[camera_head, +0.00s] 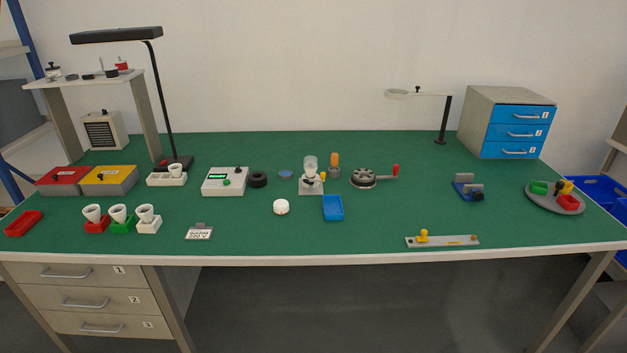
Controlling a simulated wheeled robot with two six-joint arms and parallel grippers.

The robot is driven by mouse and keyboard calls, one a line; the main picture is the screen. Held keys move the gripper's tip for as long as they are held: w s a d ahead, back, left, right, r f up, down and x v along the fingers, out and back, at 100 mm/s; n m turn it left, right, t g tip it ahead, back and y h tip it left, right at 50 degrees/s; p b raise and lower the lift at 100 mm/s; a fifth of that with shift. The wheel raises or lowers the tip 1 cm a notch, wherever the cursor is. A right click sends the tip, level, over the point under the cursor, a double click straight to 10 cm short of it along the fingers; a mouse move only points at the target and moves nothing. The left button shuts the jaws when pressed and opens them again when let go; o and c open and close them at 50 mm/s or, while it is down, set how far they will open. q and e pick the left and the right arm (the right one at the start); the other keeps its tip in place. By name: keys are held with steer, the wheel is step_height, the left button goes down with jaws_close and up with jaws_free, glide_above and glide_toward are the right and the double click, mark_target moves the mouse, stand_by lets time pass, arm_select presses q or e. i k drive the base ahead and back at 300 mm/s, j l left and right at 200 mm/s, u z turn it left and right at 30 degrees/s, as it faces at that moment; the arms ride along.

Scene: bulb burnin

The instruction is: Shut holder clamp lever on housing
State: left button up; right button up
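A small light-grey holder (311,187) stands near the middle of the green bench. It carries a pale, translucent rounded piece (310,164), which may be the housing. A small yellow lever (323,176) sticks up at the holder's right side. It is too small to tell whether the lever is open or shut. Neither of my grippers is in view.
An orange-topped tool (335,162) stands close behind the holder, and a blue tray (333,208) lies in front. A black ring (258,179) is to the left and a crank wheel (364,178) to the right. The bench's front middle is mostly clear.

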mark_target(311, 182)
steer(key=l+u, duration=0.2)
steer(key=u, duration=0.15)
steer(key=l+u, duration=0.2)
steer(key=u, duration=0.15)
steer(key=k+l+u, duration=0.1)
steer(key=u, duration=0.25)
